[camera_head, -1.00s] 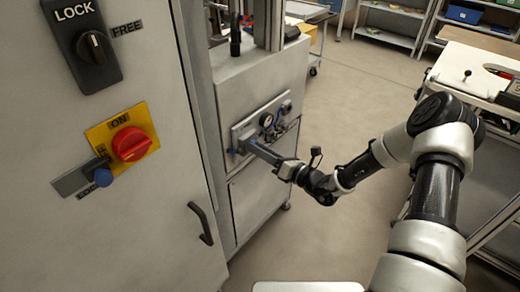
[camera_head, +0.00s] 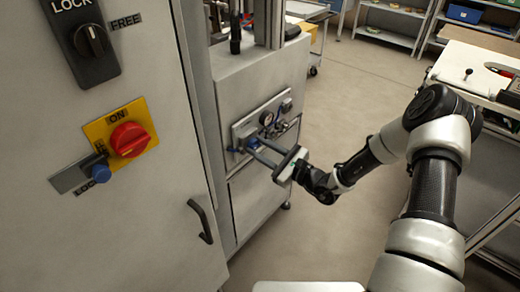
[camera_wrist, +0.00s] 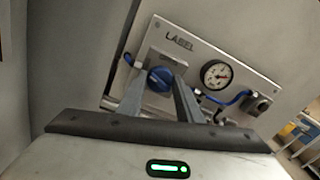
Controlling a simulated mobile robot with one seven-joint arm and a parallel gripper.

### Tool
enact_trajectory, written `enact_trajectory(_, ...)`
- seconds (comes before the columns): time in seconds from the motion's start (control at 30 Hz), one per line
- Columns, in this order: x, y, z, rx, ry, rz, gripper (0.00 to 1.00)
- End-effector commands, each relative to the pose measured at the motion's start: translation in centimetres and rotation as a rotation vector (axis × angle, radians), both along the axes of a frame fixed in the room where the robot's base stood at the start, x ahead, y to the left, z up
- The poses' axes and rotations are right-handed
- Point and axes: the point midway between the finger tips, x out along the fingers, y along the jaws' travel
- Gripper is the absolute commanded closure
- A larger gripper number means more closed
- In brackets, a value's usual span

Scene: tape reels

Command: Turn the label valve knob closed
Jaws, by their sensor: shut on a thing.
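The label valve knob (camera_wrist: 160,77) is blue and round-faced, on a grey valve block beneath the word LABEL in the wrist view. My gripper (camera_wrist: 160,88) is shut on it, with one finger on either side. In the head view my gripper (camera_head: 250,146) reaches the panel (camera_head: 240,132) from the right, and little of the blue knob shows between the fingertips. The panel looks tilted in the wrist view. I cannot read an open or closed mark at the knob.
A pressure gauge (camera_wrist: 216,74) and blue tubing (camera_wrist: 230,100) sit just right of the knob. A near cabinet with a red switch (camera_head: 130,140) and a black handle (camera_head: 200,222) stands at left. The floor (camera_head: 345,110) behind my arm is clear.

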Motion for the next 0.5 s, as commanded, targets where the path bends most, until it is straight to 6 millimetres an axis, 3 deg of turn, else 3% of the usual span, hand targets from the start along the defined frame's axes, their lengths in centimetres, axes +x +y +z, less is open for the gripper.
enact_trajectory(0.5, -0.07, -0.04, -0.17, -0.172, -0.215, 0.000, 0.90)
